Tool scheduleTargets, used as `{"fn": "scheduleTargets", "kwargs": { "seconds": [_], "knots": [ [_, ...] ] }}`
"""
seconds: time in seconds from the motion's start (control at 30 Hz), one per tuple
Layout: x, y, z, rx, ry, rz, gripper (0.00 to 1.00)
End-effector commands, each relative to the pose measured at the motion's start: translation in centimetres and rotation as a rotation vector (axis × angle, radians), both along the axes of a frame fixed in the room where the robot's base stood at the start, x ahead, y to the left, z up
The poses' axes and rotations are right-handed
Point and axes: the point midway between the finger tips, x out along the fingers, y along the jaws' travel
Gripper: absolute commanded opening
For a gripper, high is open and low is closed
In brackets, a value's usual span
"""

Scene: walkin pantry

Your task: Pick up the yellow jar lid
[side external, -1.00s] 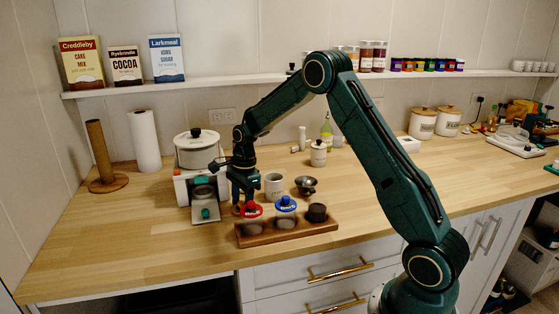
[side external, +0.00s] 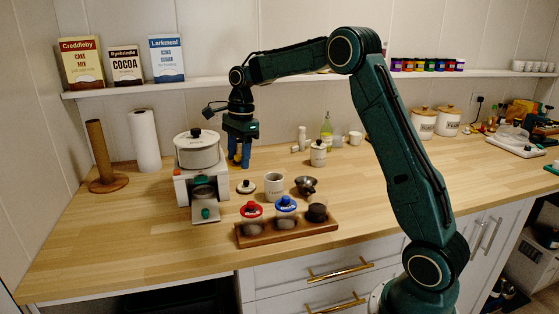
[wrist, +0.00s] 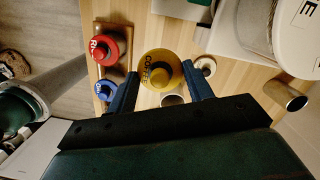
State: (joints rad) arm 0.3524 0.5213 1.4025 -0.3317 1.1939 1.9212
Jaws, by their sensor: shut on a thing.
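The yellow jar lid (wrist: 161,70), with a round knob and dark lettering, is held between the two blue fingers of my gripper (wrist: 160,75) in the wrist view. A wooden tray (side external: 290,235) holds a jar with a red lid (side external: 251,209), a jar with a blue lid (side external: 286,203) and a dark jar without a coloured lid (side external: 317,213).
A white pot (side external: 198,152) on a white appliance stands just left of my gripper. A small pale lid with a dark knob (side external: 246,187), a mug (side external: 274,186) and a dark funnel-like cup (side external: 306,185) stand behind the tray. The counter's front left is clear.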

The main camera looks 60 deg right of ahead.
Motion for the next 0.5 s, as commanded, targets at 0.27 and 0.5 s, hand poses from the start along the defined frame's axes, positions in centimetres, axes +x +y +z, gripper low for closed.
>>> {"fn": "scheduleTargets", "kwargs": {
  "seconds": [0.27, 0.5],
  "knots": [
    [0.1, 0.0, 4.0, 0.003, -0.001, 0.0, 0.3],
    [0.0, 0.0, 5.1, 0.0, 0.0, -0.001, 0.3]
  ]
}}
